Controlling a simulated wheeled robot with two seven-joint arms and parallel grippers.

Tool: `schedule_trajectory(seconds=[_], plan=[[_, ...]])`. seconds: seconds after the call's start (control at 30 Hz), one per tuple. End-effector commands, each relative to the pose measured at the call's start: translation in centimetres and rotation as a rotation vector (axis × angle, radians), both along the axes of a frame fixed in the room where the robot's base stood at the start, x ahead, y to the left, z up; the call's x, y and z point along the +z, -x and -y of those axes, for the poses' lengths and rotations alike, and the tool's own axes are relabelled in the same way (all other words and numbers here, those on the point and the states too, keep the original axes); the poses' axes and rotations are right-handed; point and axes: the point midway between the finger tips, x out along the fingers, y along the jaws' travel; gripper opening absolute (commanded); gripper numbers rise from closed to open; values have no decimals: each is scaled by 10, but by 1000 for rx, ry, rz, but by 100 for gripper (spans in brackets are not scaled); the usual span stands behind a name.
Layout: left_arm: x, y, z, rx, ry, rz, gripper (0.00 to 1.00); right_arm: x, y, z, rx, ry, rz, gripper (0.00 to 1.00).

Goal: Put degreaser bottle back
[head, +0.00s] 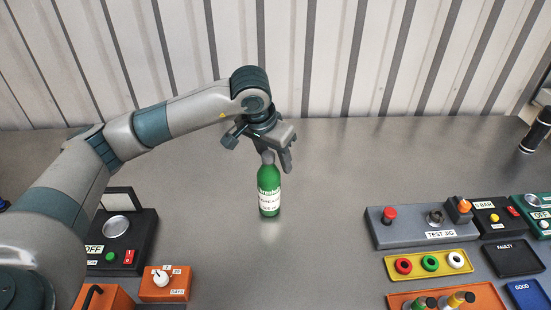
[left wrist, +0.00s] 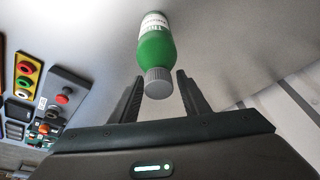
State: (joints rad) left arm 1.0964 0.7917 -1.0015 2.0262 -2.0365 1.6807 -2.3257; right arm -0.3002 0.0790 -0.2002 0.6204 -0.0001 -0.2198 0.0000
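The degreaser bottle (head: 269,192) is green with a white label and a grey cap. It stands upright on the grey bench near the middle of the head view. My left gripper (head: 270,158) is just above it at the cap, with its fingers spread. In the left wrist view, the bottle (left wrist: 155,48) shows with its cap between the two open fingers (left wrist: 158,88), with a gap on each side. Part of the cap is hard to make out in the head view. My right gripper is not in view.
At right are a test jig panel (head: 400,240), a yellow tray of rings (head: 435,270), an orange rack with small bottles (head: 465,294), and dark and blue bins. A black switch box (head: 144,255) and an orange knob box (head: 150,291) sit at left. Bench around the bottle is clear.

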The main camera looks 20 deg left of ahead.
Motion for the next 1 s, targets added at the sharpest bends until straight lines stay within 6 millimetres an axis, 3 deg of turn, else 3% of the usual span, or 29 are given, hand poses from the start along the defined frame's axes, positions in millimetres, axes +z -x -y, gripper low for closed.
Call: schedule_trajectory(seconds=[0.27,0.37,1.0], plan=[[4,0,0,0,0,0,42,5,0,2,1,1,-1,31],[10,2,0,0,2,3,42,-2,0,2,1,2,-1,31],[104,34,-8,-1,0,3,42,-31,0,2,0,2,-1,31]])
